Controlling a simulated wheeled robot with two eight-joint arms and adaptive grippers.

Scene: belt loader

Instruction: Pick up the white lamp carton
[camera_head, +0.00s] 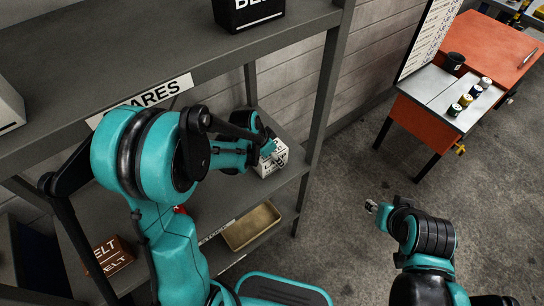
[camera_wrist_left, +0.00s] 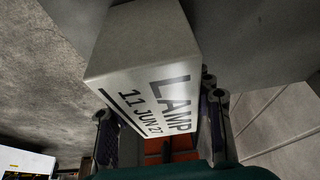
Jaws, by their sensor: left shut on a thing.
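The white lamp carton (camera_head: 270,166) is at the right end of the middle shelf, below the label board. Its printed face with "LAMP" and a date fills the middle of the left wrist view (camera_wrist_left: 145,80). My left gripper (camera_head: 268,147) reaches in under the top shelf and is shut on the carton, with one finger on each side of it in the wrist view. I cannot tell whether the carton touches the shelf. My right gripper (camera_head: 371,206) hangs over the open floor, away from the shelves; its fingers are too small to read.
The top shelf (camera_head: 120,45) and a grey post (camera_head: 325,95) stand close to my left arm. A tan tray (camera_head: 252,228) and a brown belt carton (camera_head: 110,256) are lower down. A black box (camera_head: 247,14) is on top. An orange table (camera_head: 490,45) with cans stands right; floor between is clear.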

